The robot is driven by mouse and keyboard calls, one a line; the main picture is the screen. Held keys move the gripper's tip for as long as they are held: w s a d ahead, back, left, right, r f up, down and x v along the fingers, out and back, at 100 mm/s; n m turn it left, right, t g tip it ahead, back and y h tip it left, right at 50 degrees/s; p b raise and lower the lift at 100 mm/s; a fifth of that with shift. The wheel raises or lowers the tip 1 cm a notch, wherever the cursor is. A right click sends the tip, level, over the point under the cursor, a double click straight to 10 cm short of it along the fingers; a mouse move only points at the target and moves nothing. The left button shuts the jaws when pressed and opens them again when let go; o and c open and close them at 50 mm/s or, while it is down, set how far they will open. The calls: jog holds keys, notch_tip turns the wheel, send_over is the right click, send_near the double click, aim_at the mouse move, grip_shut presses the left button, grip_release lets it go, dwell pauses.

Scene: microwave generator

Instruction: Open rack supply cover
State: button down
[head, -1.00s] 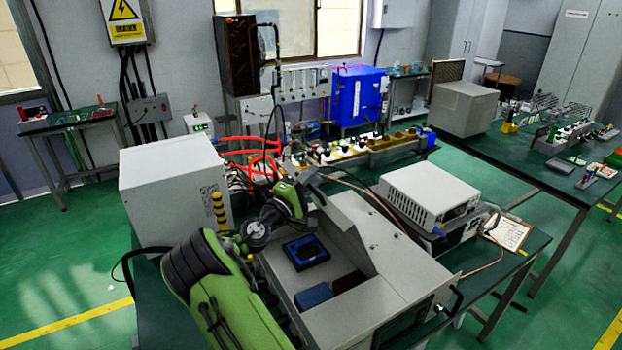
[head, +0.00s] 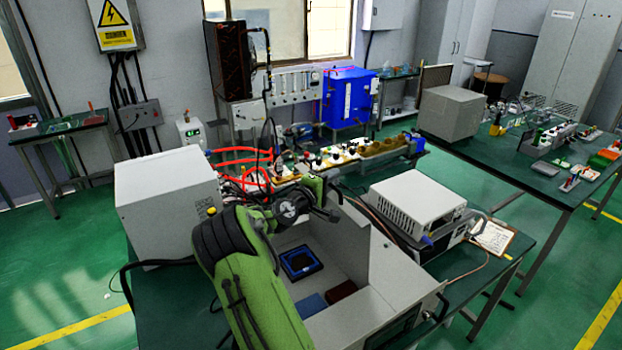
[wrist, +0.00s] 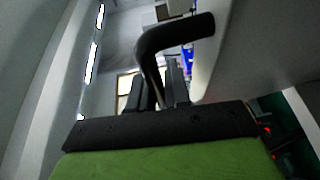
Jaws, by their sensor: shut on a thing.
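The rack supply is a light grey box (head: 375,318) on the green bench, its top open and its inside showing. Its grey cover (head: 345,243) stands raised, roughly upright, along the right side of the opening. My gripper (head: 328,203) is at the cover's upper far corner, with my green arm reaching across the box. In the wrist view the cover (wrist: 265,50) fills the right side, and a bent black handle (wrist: 175,38) crosses in front of the dark fingers (wrist: 155,92). My gripper is shut on the handle; the exact contact is partly hidden.
Inside the box are a blue-framed part (head: 300,262), a blue block (head: 311,304) and a dark red block (head: 341,290). A grey box (head: 165,205) stands left, with red cables (head: 245,160) behind. White instruments (head: 420,205) stand close on the right.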

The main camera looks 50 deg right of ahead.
jog(key=shift+s+d, duration=0.2)
jog(key=shift+d, duration=0.4)
jog(key=shift+s+d, duration=0.2)
jog(key=shift+d, duration=0.4)
jog(key=c, duration=1.4)
grip_release()
jog(key=shift+c, duration=0.2)
jog(key=s+a+b, duration=0.1)
jog(key=a+b, duration=0.2)
jog(key=a, duration=1.2)
jog(key=shift+s+a+r, duration=0.2)
jog(key=shift+a+r, duration=0.1)
jog(key=shift+a, duration=0.05)
